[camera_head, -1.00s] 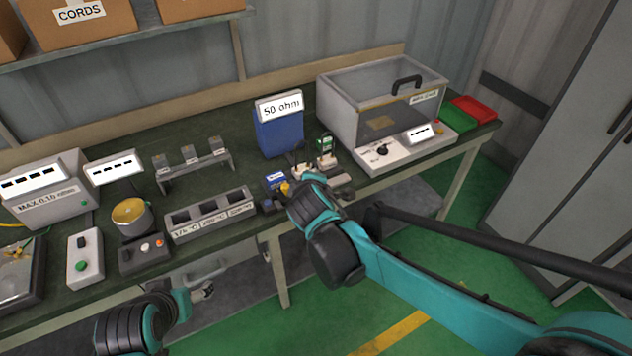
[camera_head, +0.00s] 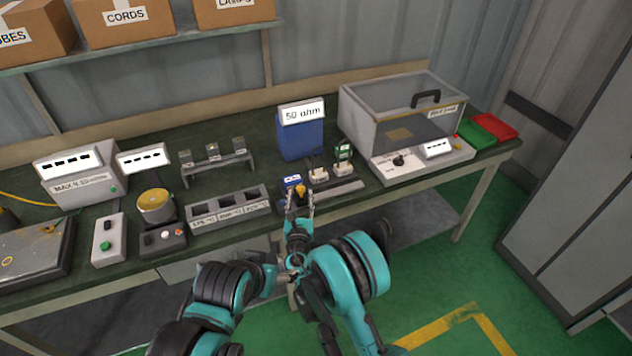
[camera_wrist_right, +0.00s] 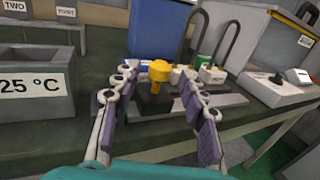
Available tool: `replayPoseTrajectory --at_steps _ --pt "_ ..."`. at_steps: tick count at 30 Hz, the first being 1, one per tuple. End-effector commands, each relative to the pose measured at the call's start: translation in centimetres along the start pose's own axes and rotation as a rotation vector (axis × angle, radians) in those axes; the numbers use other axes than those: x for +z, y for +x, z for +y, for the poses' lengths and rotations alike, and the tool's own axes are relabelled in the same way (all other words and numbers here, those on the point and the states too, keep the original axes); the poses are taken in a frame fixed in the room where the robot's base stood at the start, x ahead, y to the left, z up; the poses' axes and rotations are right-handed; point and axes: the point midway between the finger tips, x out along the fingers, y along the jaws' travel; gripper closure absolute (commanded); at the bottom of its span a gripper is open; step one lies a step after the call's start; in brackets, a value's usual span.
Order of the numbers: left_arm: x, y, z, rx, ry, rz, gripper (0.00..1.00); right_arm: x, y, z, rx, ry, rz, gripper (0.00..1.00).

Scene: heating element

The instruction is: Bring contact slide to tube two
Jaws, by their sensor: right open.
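A yellow knob (camera_head: 300,190) on a dark base, which looks like the contact slide, stands near the table's front edge; it also shows in the right wrist view (camera_wrist_right: 160,70). My right gripper (camera_head: 299,203) is open at the knob, with one finger on each side in the right wrist view (camera_wrist_right: 155,92). I cannot tell whether the fingers touch it. A rack (camera_head: 217,167) with several labelled places stands further left. A "TWO" label (camera_wrist_right: 183,5) shows at the top of the right wrist view, probably on this rack. My left arm is low in front of the table; its gripper is unclear.
A grey three-slot block (camera_head: 228,211) with temperature labels lies left of the knob. A blue "50 ohm" box (camera_head: 301,138) and small connectors with cables (camera_head: 343,168) stand behind it. A clear-lidded case (camera_head: 400,112) is at the right. Boxes (camera_head: 125,18) sit on the shelf above.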

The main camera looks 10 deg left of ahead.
Motion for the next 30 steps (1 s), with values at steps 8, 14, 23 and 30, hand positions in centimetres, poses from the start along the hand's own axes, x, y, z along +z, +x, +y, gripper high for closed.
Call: replayPoseTrajectory --at_steps 8,14,23,30 --pt "0.5 0.7 0.0 0.000 0.000 0.000 0.27 -0.3 3.7 0.0 0.000 -0.006 -0.001 0.57" --pt "0.8 1.2 0.0 0.000 0.000 0.000 0.27 -0.2 6.6 0.0 -0.001 -0.004 -0.001 0.57" --pt "0.9 1.3 0.0 0.000 0.000 0.000 0.27 -0.1 7.7 0.0 0.000 -0.003 -0.001 0.57" --pt "0.9 1.3 0.0 0.000 0.000 0.000 0.27 0.0 7.7 0.0 0.000 -0.003 -0.001 0.92"
